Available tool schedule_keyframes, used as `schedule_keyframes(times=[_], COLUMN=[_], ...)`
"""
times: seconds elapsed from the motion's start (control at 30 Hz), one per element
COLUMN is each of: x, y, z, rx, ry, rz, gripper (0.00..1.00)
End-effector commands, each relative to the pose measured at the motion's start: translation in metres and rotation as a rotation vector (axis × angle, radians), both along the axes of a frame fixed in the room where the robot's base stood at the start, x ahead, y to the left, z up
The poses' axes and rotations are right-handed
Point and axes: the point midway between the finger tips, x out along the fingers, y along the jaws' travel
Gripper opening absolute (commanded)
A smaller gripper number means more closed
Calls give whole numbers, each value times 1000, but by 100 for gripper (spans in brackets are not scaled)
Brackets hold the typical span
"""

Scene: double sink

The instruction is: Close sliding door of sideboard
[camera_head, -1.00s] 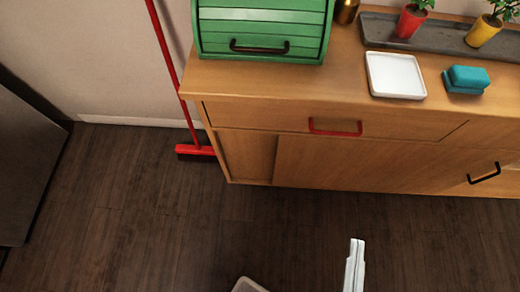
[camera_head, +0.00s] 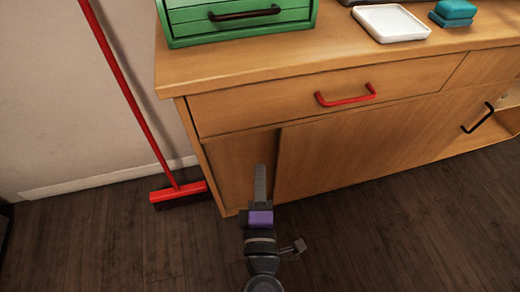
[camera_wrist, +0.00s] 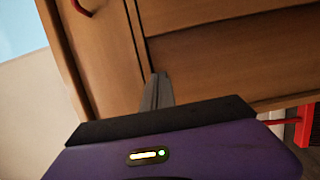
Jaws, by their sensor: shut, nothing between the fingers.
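The wooden sideboard (camera_head: 320,68) stands ahead. Its sliding door (camera_head: 370,145), with a black handle (camera_head: 477,118), has an open compartment showing past its right end. Left of the door's left edge is a recessed panel (camera_head: 235,170). My gripper (camera_head: 260,168) is shut and empty, in front of this panel and just left of the door edge; contact cannot be told. In the wrist view my gripper (camera_wrist: 158,80) points at the wood near the door's edge. The door (camera_wrist: 230,15) fills the upper right there.
A drawer with a red handle (camera_head: 345,95) is above the door. A red broom (camera_head: 178,192) leans on the wall at left. The floor (camera_head: 400,240) in front is clear.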

Motion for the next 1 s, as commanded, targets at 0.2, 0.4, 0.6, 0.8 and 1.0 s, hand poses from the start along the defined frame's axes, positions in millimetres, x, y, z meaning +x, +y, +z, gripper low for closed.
schedule_keyframes(times=[0.2, 0.4, 0.6, 0.8, 1.0], x=[26, 65, 103, 107, 110], y=[1, 4, 7, -22, -31], z=[1, 0, 0, -1, -1], rx=[1, 2, 3, 2, 2], ry=[-1, 0, 1, 4, 3], rz=[-2, -2, -1, -1, 1], gripper=[0, 0, 0, 0, 0])
